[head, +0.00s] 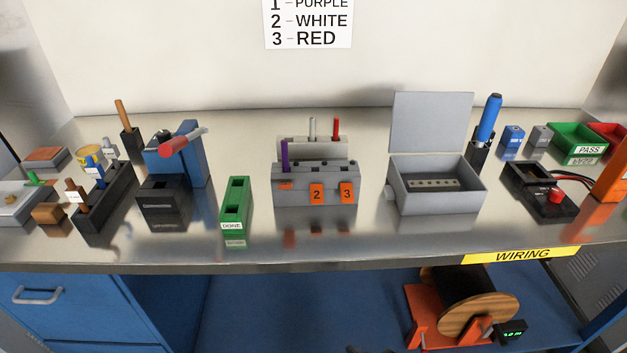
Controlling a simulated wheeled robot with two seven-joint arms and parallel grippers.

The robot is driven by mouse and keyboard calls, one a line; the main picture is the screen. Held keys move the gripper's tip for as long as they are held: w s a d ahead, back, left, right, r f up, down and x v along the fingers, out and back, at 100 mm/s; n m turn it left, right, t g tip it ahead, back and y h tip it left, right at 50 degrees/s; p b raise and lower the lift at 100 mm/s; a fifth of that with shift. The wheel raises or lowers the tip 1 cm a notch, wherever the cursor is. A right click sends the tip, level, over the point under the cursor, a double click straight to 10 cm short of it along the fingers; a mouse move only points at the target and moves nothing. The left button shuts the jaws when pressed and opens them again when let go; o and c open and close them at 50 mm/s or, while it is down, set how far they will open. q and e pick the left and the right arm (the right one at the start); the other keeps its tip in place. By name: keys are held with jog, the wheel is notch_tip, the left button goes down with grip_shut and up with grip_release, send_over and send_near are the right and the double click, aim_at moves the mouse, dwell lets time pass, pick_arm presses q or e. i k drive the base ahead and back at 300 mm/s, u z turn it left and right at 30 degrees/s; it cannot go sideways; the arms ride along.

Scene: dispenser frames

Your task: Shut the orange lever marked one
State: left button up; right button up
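A grey connector block (302,190) stands at the middle of the bench. At its left end a small orange lever (286,184) shows as a thin, low strip lying close against the block; its number is not legible. The orange levers marked 2 (317,194) and 3 (347,193) show their full numbered faces, so they sit at a different angle. A purple wire (285,156) stands upright at the left end, in line with the thin lever. Neither of my grippers can be made out; a small dark shape at the bottom edge is too cut off to tell.
A pale rack (314,150) behind the block holds a white wire (311,127) and a red wire (336,128). A green DONE holder (236,200) stands left, an open grey box (436,202) right. The bench in front of the block is clear.

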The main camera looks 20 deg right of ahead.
aim_at(288, 185)
jog(key=k, duration=1.25)
jog(key=u, duration=0.75)
jog(key=i, duration=1.7)
jog(key=z, duration=0.85)
